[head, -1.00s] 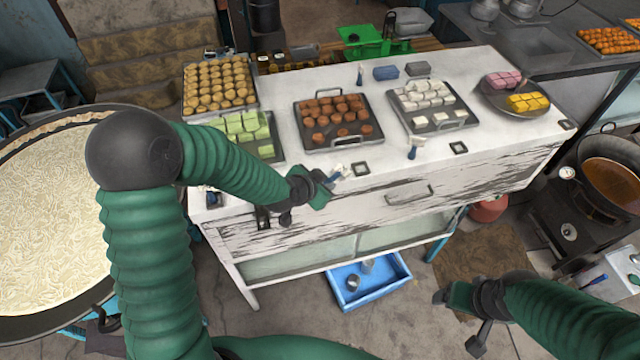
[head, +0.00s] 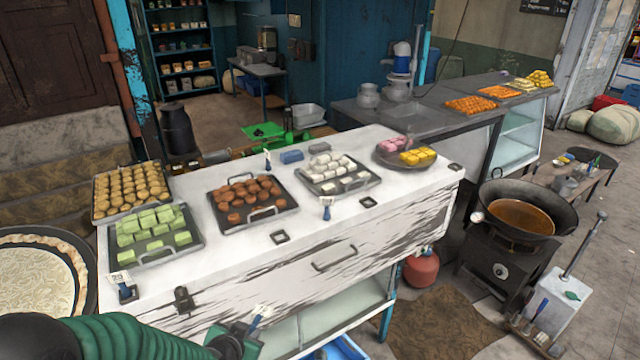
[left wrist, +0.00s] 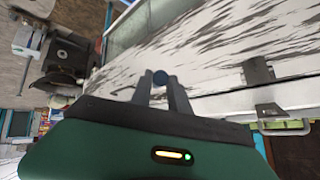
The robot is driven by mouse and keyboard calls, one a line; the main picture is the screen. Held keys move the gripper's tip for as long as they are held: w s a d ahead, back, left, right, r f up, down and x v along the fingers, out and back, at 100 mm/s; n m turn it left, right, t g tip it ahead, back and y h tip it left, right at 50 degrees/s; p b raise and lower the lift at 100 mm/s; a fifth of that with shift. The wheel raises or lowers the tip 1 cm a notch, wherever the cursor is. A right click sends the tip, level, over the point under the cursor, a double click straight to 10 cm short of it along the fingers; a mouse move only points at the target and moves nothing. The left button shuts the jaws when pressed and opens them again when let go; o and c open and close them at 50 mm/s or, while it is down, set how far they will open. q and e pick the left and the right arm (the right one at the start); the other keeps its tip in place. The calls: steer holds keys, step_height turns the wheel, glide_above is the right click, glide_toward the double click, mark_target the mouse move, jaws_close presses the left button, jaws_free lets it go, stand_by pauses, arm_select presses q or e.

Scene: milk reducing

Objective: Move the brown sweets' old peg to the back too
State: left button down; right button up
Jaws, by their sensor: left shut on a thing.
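The brown sweets (head: 245,195) sit on a dark tray (head: 222,226) on the white counter. My left gripper (head: 245,332) is shut on a small peg with a white card (head: 262,312), in front of the counter's front face and below its top edge. In the left wrist view, a round blue end of the peg (left wrist: 160,78) shows between the fingers (left wrist: 160,95). Another peg (head: 268,160) stands at the back, behind the brown sweets. Other pegs stand at the front, by the white sweets (head: 326,208) and by the green sweets (head: 123,288). My right gripper is out of view.
An empty-looking dark square (head: 280,237) lies in front of the brown tray. Trays of green (head: 150,235), round golden (head: 130,190) and white sweets (head: 340,175) crowd the top. Blue (head: 291,156) and dark blocks (head: 319,147) lie at the back. A handle (head: 335,258) juts from the front.

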arm_select(q)
step_height(320, 180, down, 3)
steer(key=s+a+b, duration=0.1)
steer(key=s+b, duration=0.1)
steer(key=s, duration=0.1)
steer(key=w+d+r+m+p, duration=0.1)
steer(key=w+r+p, duration=0.3)
steer(key=r+p, duration=0.3)
steer(key=w+d+r+m+h+p, duration=0.1)
steer(key=w+d+r+p, duration=0.1)
steer(key=w+r+p, duration=0.2)
step_height(320, 180, up, 3)
steer(key=p, duration=0.3)
steer(key=shift+w+d+r+p, duration=0.2)
steer(key=shift+d+p, duration=0.1)
steer(key=shift+p, duration=0.1)
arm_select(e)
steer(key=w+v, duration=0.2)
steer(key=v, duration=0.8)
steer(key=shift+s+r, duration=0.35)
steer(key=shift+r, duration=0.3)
